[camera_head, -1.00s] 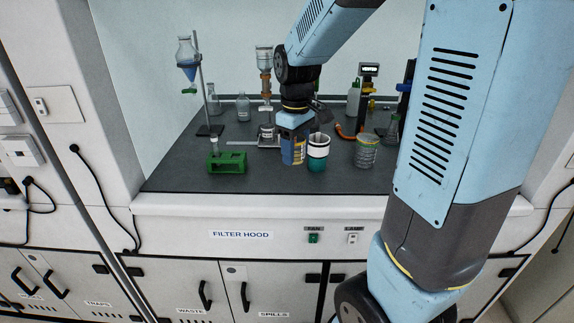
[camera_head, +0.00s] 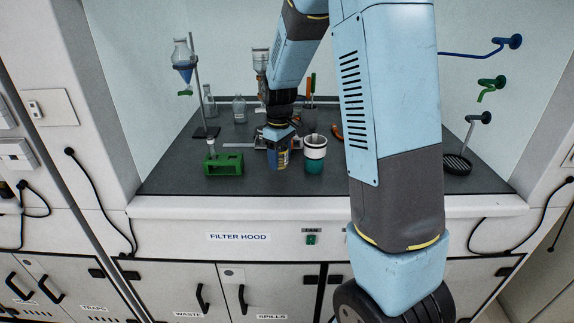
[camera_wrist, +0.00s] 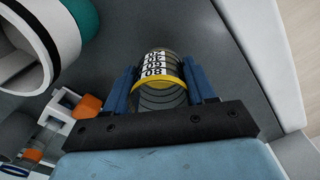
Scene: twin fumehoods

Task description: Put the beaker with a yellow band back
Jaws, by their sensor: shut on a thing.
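My gripper (camera_head: 278,157) is low over the dark worktop of the filter hood, left of a white and teal container. In the wrist view its two blue fingers stand either side of a clear beaker (camera_wrist: 159,92) with a yellow band and a black-and-white number label. The gripper is shut on this beaker. In the head view the fingers hide most of the beaker, and I cannot tell whether its base touches the worktop.
The white and teal container (camera_head: 314,155) stands close to the right of my gripper. A green rack (camera_head: 223,164) is to the left, with a retort stand (camera_head: 199,100) behind it. My arm hides the middle right of the worktop.

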